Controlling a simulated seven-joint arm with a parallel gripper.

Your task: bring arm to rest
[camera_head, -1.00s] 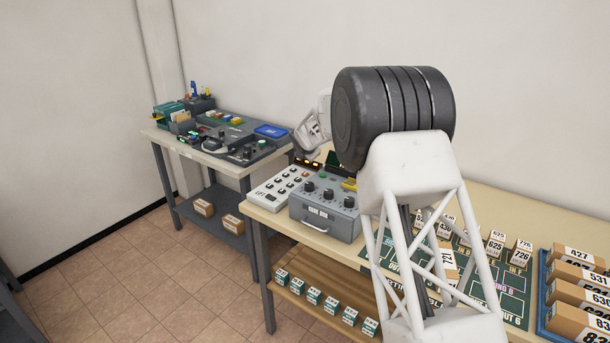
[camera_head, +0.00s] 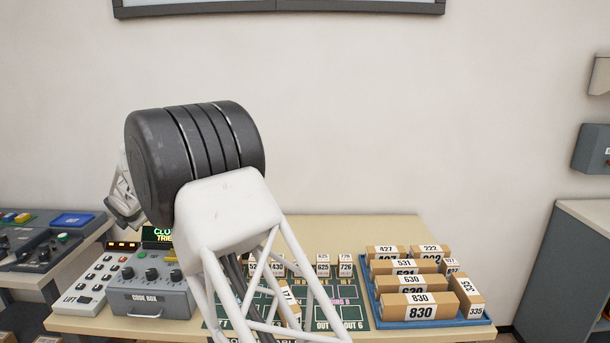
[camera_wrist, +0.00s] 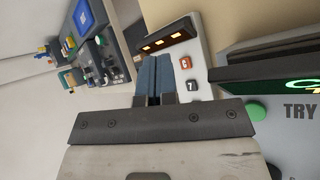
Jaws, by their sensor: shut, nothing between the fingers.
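My arm stands in the middle-left of the head view, its black joint and white lattice link in front of the table. My gripper (camera_wrist: 155,72) shows in the wrist view with its two blue-grey fingers together and nothing between them. It is above the white keypad panel (camera_wrist: 190,65), which has keys marked C and 7 and a row of orange lights. In the head view the fingers are hidden behind the black joint; only part of the white wrist shows at its left.
A grey code box (camera_head: 150,290) with knobs stands beside the white keypad. A green-lit display (camera_head: 157,237) is behind it. A green sorting mat (camera_head: 340,308) and a blue tray (camera_head: 373,303) of numbered boxes lie to the right. A grey cabinet (camera_head: 572,262) stands far right.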

